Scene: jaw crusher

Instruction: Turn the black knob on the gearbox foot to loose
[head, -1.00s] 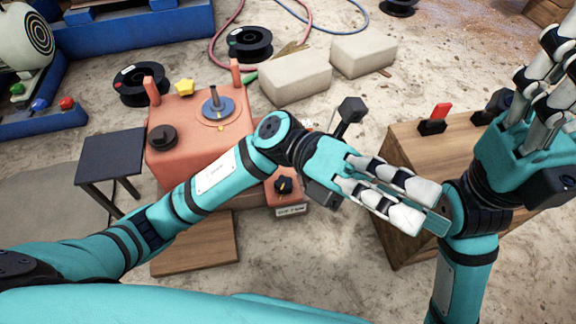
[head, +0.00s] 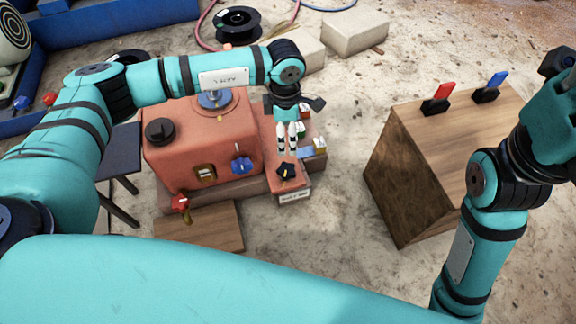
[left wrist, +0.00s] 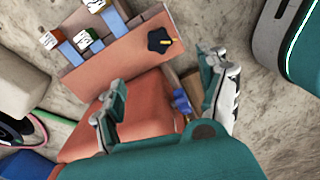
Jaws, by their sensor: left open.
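The black knob (head: 286,170) sits on the foot of the salmon-coloured gearbox (head: 210,130), above a small label plate (head: 294,198). My left gripper (head: 287,153) is above the foot, fingers pointing down, just behind the knob in the head view. In the left wrist view the black star-shaped knob (left wrist: 160,40), with a yellow mark, lies beyond the fingertips. My left gripper (left wrist: 162,72) is open and empty there, with its fingers spread apart. The label's writing is too small to read. My right arm is at the right edge, its fingers out of the picture.
A wooden box (head: 425,160) with red and blue switches stands right.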

